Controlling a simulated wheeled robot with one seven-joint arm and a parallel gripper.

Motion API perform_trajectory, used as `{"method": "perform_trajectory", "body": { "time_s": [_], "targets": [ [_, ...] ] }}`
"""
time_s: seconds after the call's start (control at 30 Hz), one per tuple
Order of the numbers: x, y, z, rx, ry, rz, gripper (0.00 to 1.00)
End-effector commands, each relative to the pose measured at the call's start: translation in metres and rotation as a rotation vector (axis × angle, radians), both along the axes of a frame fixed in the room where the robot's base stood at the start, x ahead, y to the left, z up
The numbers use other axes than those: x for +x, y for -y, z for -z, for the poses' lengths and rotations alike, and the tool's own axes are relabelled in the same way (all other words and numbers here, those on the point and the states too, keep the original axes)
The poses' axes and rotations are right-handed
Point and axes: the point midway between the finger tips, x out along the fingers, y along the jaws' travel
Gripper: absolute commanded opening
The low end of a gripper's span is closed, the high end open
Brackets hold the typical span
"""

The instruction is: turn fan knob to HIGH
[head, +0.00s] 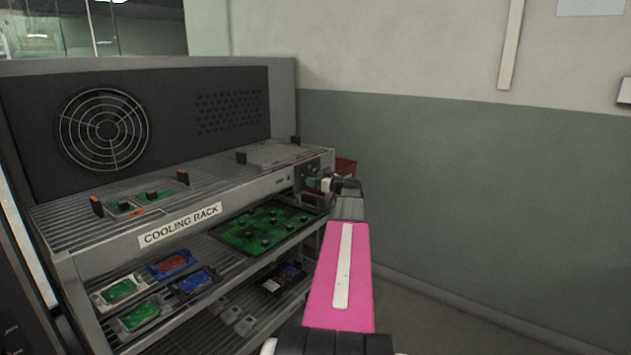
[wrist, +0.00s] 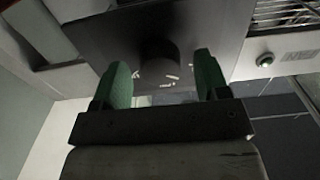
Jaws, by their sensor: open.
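The fan knob (wrist: 160,58) is a dark round knob on a dark panel (wrist: 105,35), with small white marks beside it. In the head view the panel (head: 308,166) is at the right end of the cooling rack's top, and the knob is mostly hidden by my gripper (head: 323,183). In the wrist view my gripper (wrist: 162,68) is open, with one green finger on each side of the knob. There are visible gaps between fingers and knob; I cannot tell how deep the fingers reach. The fan (head: 103,129) sits behind a round grille.
The cooling rack (head: 180,224) holds green, blue and red boards on its shelves. A board fixture (head: 140,203) and a flat plate (head: 272,154) are on top. A red bin (head: 345,167) is behind my gripper.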

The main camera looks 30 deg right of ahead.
Motion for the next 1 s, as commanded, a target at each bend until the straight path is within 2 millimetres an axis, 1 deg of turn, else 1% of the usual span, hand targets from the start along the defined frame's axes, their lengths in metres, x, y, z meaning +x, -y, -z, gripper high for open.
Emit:
{"method": "perform_trajectory", "body": {
  "time_s": [0.27, 0.3, 0.33, 0.37, 0.4, 0.43, 0.77, 1.0],
  "targets": [
    [0.0015, -0.001, 0.0, 0.0, 0.0, 0.0, 0.68],
    [0.0015, -0.0008, 0.0, 0.0, 0.0, 0.0, 0.62],
    [0.0015, -0.0008, 0.0, 0.0, 0.0, 0.0, 0.52],
    [0.0015, -0.0008, 0.0, 0.0, 0.0, 0.0, 0.42],
    [0.0014, -0.0008, 0.0, 0.0, 0.0, 0.0, 0.29],
    [0.0014, -0.0008, 0.0, 0.0, 0.0, 0.0, 0.19],
    [0.0013, -0.0008, 0.0, 0.022, -0.009, 0.0, 0.19],
    [0.0012, -0.0008, 0.0001, 0.128, -0.053, 0.0, 0.19]
  ]
}}
